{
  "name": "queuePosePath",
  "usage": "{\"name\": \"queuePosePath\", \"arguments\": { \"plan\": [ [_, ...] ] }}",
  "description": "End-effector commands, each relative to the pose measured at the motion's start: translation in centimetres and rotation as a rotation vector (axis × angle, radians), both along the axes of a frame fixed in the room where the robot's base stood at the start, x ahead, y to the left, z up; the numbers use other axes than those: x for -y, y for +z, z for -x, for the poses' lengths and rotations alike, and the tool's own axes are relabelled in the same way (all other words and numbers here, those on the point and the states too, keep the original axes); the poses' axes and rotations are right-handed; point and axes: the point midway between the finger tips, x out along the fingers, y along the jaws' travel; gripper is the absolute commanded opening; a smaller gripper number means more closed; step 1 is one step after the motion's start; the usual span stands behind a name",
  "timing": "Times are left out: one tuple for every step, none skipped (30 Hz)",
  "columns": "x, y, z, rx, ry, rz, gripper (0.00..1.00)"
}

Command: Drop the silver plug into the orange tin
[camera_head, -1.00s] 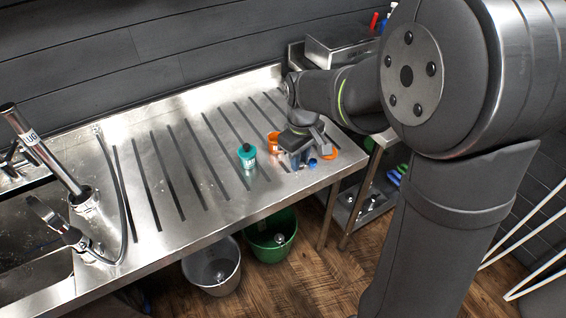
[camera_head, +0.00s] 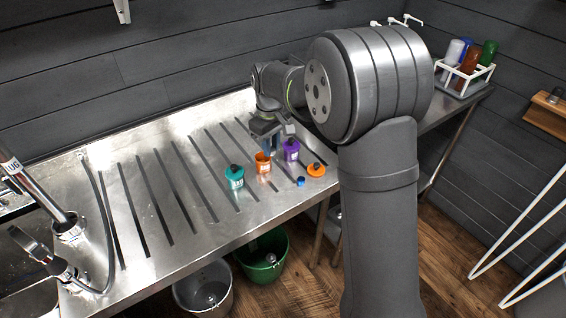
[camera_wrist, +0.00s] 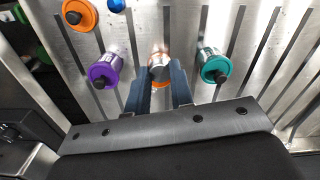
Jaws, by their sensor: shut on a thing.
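The silver plug (camera_wrist: 158,70) sits between the blue fingers of my gripper (camera_wrist: 160,78) in the wrist view, and the gripper is shut on it. The orange tin (camera_head: 263,165) stands upright without a lid on the steel drainboard. In the wrist view the tin is mostly hidden behind the plug, with only bits of orange (camera_wrist: 160,85) showing. In the head view my gripper (camera_head: 268,146) is just above and behind the orange tin's rim. I cannot make out the plug in that view, nor whether it touches the tin.
A purple tin (camera_head: 291,151) stands close on the right and a teal tin (camera_head: 236,178) on the left. The slotted drainboard (camera_head: 130,200) is clear farther left. Buckets (camera_head: 262,255) stand below.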

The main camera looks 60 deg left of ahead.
Motion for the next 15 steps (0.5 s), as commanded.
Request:
{"name": "queuePosePath", "arguments": {
  "plan": [
    [-1.2, -0.2, -0.1, 0.000, 0.001, 0.000, 0.00],
    [-1.8, -0.2, -0.2, 0.000, 0.001, 0.001, 0.00],
    [-2.4, -0.2, -0.2, 0.000, 0.001, 0.000, 0.00],
    [-2.9, -0.2, -0.3, 0.000, 0.001, 0.000, 0.00],
    [-3.2, -0.2, -0.3, 0.000, 0.001, 0.000, 0.00],
    [-3.6, -0.2, -0.4, 0.000, 0.001, 0.001, 0.00],
    [-3.8, -0.2, -0.4, 0.000, 0.000, 0.000, 0.00],
    [-4.0, -0.3, -0.4, 0.000, 0.000, 0.000, 0.00],
    [-4.1, -0.4, -0.4, -0.001, 0.000, 0.001, 0.00],
    [-4.2, -0.5, -0.4, -0.001, 0.000, 0.002, 0.00],
    [-4.2, -0.7, -0.4, -0.001, 0.000, 0.002, 0.00],
    [-4.2, -1.0, -0.4, -0.001, 0.000, 0.002, 0.00],
    [-4.2, -1.3, -0.4, -0.001, 0.000, 0.002, 0.00],
    [-4.2, -1.6, -0.4, -0.001, 0.000, 0.002, 0.00],
    [-4.2, -2.0, -0.4, -0.001, 0.000, 0.002, 0.00]
  ]
}}
